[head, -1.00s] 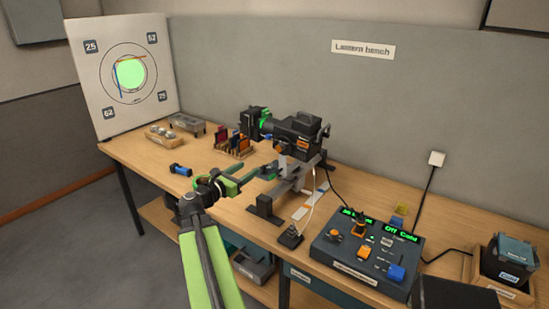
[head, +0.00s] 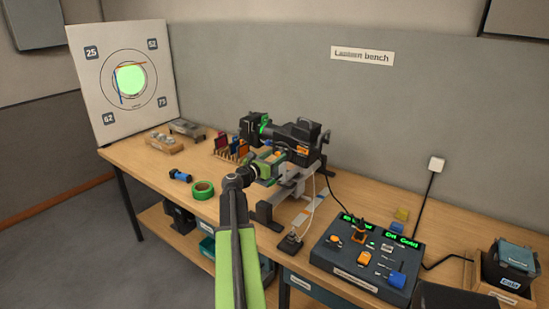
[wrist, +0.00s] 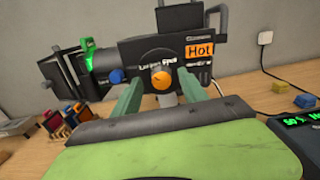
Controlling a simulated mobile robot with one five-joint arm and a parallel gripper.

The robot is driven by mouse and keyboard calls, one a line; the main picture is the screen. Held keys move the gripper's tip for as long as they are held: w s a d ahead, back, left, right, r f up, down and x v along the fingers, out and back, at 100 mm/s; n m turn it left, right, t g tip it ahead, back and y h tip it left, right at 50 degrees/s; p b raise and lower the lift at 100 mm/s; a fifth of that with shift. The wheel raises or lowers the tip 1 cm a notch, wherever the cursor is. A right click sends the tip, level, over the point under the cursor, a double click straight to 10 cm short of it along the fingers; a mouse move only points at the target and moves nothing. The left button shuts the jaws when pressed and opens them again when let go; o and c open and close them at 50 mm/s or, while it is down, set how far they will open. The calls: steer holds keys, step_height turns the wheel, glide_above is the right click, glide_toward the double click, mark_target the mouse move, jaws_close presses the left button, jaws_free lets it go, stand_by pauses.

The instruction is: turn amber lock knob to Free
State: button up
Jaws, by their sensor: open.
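The amber lock knob (wrist: 161,79) is on the near side of the black lantern (wrist: 150,48). Lettering above it is partly legible, with "Free" at its right. My gripper (wrist: 160,88) is open, its two green fingers on either side of the knob in the wrist picture. I cannot tell whether they touch it. In the head view my gripper (head: 275,162) is close against the near side of the lantern (head: 290,135), and the knob is hard to make out there.
A blue knob (wrist: 116,76) is left of the amber one, and an orange "Hot" label (wrist: 200,49) is above right. The control desk (head: 366,262) stands to the right. A green tape roll (head: 203,190) and a small blue item (head: 181,175) lie on the bench at left.

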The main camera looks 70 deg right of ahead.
steer(key=shift+s+d, duration=0.15)
steer(key=shift+d, duration=0.35)
steer(key=shift+c, duration=0.4)
